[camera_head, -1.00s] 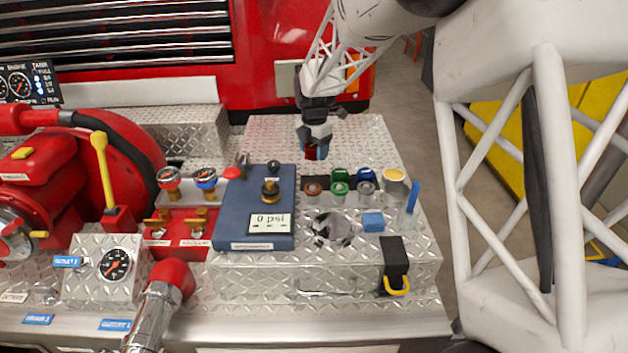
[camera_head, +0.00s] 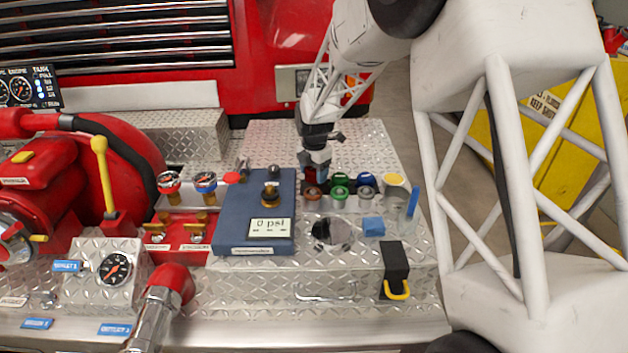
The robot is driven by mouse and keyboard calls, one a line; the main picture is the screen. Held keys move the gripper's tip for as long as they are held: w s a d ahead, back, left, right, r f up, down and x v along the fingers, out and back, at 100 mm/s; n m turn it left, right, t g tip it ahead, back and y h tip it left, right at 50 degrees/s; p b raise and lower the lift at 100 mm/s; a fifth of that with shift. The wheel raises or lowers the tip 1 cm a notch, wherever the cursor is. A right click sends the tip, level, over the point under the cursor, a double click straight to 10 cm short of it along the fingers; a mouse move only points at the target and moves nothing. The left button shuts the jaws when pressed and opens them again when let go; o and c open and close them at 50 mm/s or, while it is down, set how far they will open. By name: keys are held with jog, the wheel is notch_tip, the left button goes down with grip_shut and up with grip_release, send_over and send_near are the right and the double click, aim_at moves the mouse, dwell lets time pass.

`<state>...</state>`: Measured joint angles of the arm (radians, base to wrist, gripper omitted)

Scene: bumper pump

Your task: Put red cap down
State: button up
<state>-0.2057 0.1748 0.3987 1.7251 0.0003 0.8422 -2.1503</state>
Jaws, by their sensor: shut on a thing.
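The red cap (camera_head: 311,175) shows as a small dark red patch just under my gripper (camera_head: 315,170). My gripper is shut on it, directly behind the front-left copper-coloured fitting (camera_head: 312,193) in the row on the diamond-plate box. The cap is mostly hidden by the fingers, and I cannot tell whether it touches the dark holder below. A green cap (camera_head: 340,180) and a blue cap (camera_head: 366,179) sit in the same row to the right.
A blue gauge unit (camera_head: 233,215) reading 0 psi stands left of the gripper. A yellow-topped cylinder (camera_head: 394,181), a blue block (camera_head: 373,226) and a clear cup with a blue stick (camera_head: 412,203) are to the right. The plate behind the row is clear.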

aim_at(314, 180)
jog(key=shift+f, duration=1.5)
jog(key=shift+f, duration=0.15)
jog(key=o, duration=1)
notch_tip(314, 180, up, 12)
jog(key=shift+r, duration=0.15)
